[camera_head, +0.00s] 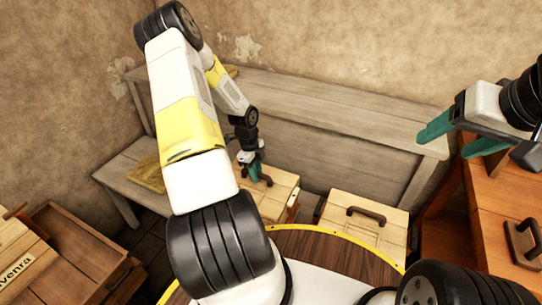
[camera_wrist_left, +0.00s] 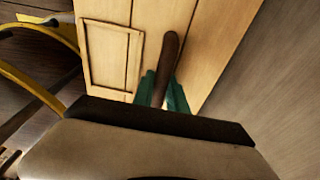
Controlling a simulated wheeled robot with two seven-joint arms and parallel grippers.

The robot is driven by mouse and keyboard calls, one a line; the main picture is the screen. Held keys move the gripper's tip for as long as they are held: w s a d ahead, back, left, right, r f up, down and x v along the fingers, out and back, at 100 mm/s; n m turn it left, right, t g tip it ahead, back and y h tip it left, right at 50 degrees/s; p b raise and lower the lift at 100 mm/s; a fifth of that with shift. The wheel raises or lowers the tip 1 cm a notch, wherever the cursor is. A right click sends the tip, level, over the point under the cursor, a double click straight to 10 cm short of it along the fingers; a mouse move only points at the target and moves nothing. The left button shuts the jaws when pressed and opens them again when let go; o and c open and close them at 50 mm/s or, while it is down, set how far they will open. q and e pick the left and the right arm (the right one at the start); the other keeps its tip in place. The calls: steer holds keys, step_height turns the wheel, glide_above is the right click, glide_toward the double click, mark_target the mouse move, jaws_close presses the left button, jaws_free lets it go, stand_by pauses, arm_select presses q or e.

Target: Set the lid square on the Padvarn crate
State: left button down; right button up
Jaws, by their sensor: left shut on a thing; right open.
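My left gripper (camera_head: 257,177) is shut on the dark brown bar handle of a pale wooden lid (camera_head: 277,193). The left wrist view shows this handle (camera_wrist_left: 171,55) between the teal fingers, with the lid's planks (camera_wrist_left: 205,35) around it. The lid is at a crate just beyond my base; whether it sits square or is slightly raised I cannot tell. No Padvarn name is readable here. A second pale crate top (camera_head: 378,232) with a brown handle stands to its right. My right gripper (camera_head: 445,144) is open and empty at the right, above an orange-brown cabinet.
A grey wooden bench (camera_head: 320,115) runs along the back wall. At left are an open brown wooden box (camera_head: 75,245) and a crate (camera_head: 22,262) with a label ending in "venra". The orange-brown cabinet (camera_head: 490,215) stands at right. My left arm hides part of the middle.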

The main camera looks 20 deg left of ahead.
stand_by(0.3)
arm_select(q)
steer(key=c, duration=1.3)
jaws_free()
steer(key=shift+o, duration=0.2)
steer(key=r, duration=0.4)
steer(key=a+r, duration=0.1)
steer(key=r, duration=0.1)
steer(key=shift+a+r, duration=0.1)
steer(key=shift+r, duration=0.7)
steer(key=shift+r, duration=0.1)
steer(key=shift+r, duration=0.35)
